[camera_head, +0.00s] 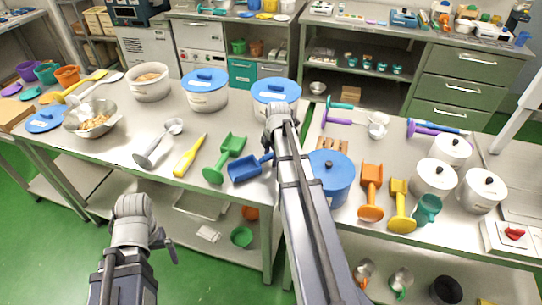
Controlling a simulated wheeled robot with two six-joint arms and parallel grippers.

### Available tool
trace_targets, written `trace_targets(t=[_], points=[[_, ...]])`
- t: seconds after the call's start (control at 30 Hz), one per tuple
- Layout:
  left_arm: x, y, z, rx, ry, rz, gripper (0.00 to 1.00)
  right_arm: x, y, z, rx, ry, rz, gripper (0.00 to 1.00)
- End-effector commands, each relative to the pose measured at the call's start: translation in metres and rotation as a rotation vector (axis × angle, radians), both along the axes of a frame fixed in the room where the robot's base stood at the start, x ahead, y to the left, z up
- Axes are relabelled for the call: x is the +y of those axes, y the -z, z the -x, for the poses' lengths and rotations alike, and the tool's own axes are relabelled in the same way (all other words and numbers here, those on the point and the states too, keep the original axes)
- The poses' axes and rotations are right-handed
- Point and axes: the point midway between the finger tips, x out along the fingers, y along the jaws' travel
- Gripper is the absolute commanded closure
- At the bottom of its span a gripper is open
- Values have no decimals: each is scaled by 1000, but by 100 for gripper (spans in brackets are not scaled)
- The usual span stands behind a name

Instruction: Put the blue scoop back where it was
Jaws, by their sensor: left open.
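The blue scoop (244,169) is at the front edge of the left steel table, right of a green scoop (226,157). Its handle points right, toward my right arm. My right gripper (270,146) is over the table by the handle end of the blue scoop. My own arm hides most of its fingers, so I cannot tell whether they touch or hold the handle. My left gripper (164,240) is open and empty, low in front of the table, well left of the blue scoop.
Lidded pots (205,95) stand behind. A blue pot (331,178), an orange scoop (370,194) and a yellow scoop (401,207) are on the right table. A gap separates the tables.

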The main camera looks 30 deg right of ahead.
Motion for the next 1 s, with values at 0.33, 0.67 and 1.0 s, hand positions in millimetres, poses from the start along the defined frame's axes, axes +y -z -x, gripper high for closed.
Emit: trace_targets(t=[0.33, 0.67, 1.0], points=[[0, -4, 0, 0, 0, 0, 0, 0, -4, 0, 0, 0, 0, 40], [0, -36, 0, 0, 0, 0, 0, 0, -36, 6, 0, 0, 0, 40], [0, -87, 0, 0, 0, 0, 0, 1, -87, 16, 0, 0, 0, 40]])
